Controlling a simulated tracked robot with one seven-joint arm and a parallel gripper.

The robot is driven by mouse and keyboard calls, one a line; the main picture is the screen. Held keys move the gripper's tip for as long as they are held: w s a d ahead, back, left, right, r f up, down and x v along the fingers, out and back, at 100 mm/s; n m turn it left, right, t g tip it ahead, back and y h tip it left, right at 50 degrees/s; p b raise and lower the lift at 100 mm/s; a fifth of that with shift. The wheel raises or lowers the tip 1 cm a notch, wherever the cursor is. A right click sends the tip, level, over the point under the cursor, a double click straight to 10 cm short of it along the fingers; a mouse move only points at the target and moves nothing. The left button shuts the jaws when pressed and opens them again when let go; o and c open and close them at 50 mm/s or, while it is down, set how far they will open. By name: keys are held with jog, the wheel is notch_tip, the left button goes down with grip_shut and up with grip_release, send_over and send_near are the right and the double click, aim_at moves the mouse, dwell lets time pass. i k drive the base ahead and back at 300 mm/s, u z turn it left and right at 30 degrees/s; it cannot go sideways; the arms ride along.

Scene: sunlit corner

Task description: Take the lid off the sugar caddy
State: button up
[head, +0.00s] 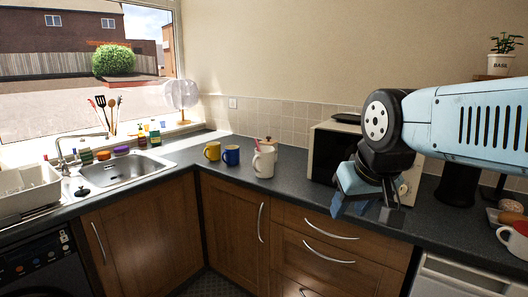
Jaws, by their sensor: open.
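A white container (264,163) stands on the dark worktop near the corner, left of the microwave. A wooden lid with a knob (268,141) shows at its top; I take this to be the sugar caddy, but cannot tell whether the white front is the caddy or a jug before it. A small reddish thing shows beside the lid. My gripper (366,208) is open and empty, pointing down in front of the microwave, well to the right of the white container and apart from it.
A yellow mug (212,151) and a blue mug (231,156) stand left of the white container. The microwave (328,150) is partly hidden by my arm. A red and white cup (515,238) is at far right. The worktop left of the mugs is clear up to the sink (127,168).

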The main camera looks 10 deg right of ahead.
aim_at(268, 141)
jog(key=u, duration=0.55)
jog(key=k, duration=1.3)
jog(key=u, duration=0.75)
jog(key=i, duration=1.8)
jog(key=z, duration=0.95)
jog(key=i, duration=1)
jog(key=z, duration=0.75)
jog(key=k, duration=0.5)
